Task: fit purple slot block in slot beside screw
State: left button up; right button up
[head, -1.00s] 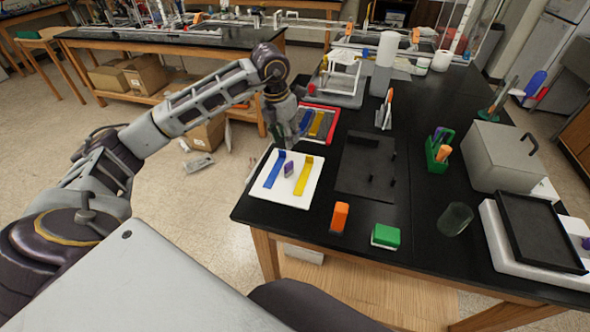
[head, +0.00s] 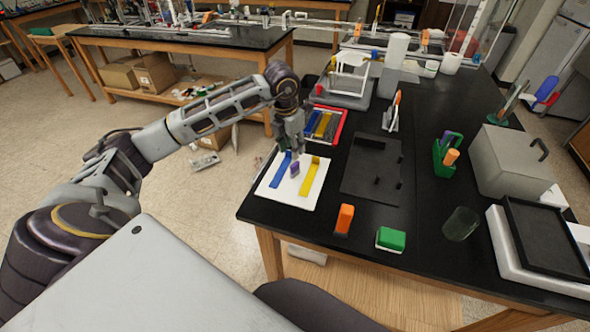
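A small purple block (head: 294,170) stands on a white board (head: 305,200), between a blue strip (head: 281,171) on its left and a yellow strip (head: 310,177) on its right. My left gripper (head: 297,153) points down just behind and above the purple block. Its fingers are small and dark here, so I cannot tell whether they are open or touch the block. A black plate (head: 360,183) with small raised black parts lies to the right of the board. I cannot make out a screw or a slot. My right gripper is out of view.
A red-edged tray (head: 342,128) with coloured strips lies behind the board. An orange block (head: 344,219), a green-and-white block (head: 390,239) and a clear cup (head: 461,223) stand near the front edge. A green holder (head: 446,160) and a grey box (head: 508,163) stand to the right.

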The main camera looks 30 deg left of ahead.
aim_at(295, 164)
pick_arm(q)
jog(key=f, duration=0.3)
jog(key=shift+w+f, duration=0.15)
jog(key=shift+w, duration=0.05)
jog(key=shift+w+f, duration=0.1)
jog(key=shift+f, duration=0.55)
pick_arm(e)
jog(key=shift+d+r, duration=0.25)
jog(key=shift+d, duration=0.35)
pick_arm(q)
jog(key=shift+d, duration=0.1)
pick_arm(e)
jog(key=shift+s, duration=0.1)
pick_arm(q)
jog(key=shift+d+f+p, duration=0.1)
jog(key=shift+f+p, duration=0.45)
jog(key=shift+f, duration=0.3)
jog(key=shift+w+f+p, duration=0.15)
jog(key=shift+f+p, duration=0.05)
jog(key=shift+f, duration=0.7)
jog(key=shift+w+f+p, duration=0.1)
jog(key=shift+f+p, duration=0.05)
jog(key=shift+f, duration=0.7)
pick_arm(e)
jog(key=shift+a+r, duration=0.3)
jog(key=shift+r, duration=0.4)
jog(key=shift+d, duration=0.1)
